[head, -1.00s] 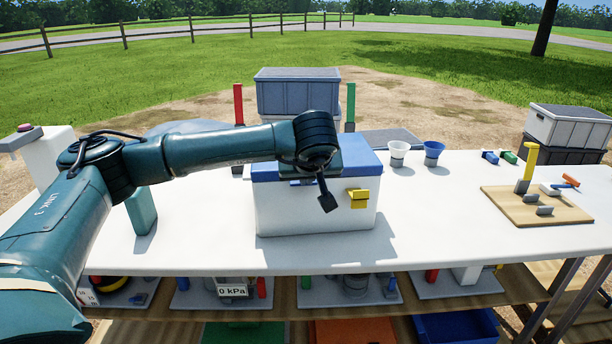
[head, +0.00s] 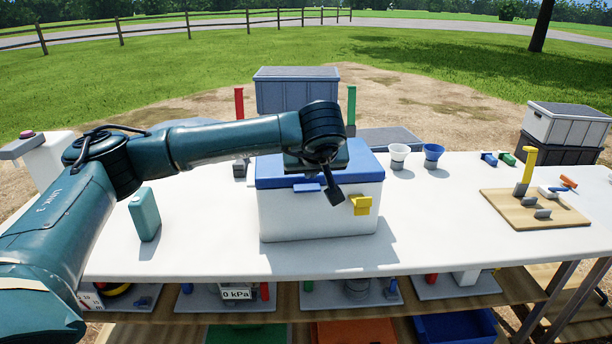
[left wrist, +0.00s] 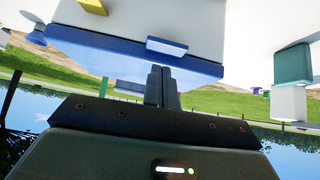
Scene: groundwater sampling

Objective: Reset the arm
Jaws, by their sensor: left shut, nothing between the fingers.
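My left arm reaches in from the left over the white table (head: 440,215). My left gripper (head: 333,190) hangs in front of the white cooler (head: 310,214) with its blue lid (head: 268,176). Its fingers are shut with nothing between them and point down and a little right. They overlap the cooler's front in the head view, beside the yellow tap-like part (head: 361,204). In the upside-down left wrist view, the closed fingers (left wrist: 161,90) show in front of the lid's blue edge and blue latch (left wrist: 167,47). Contact with the cooler cannot be told. My right gripper is not in view.
A teal bottle (head: 144,215) stands left of the cooler. Two cups, white (head: 398,156) and blue (head: 433,155), stand behind right. A wooden board (head: 500,204) with small parts lies at the right. The table between cooler and board is clear.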

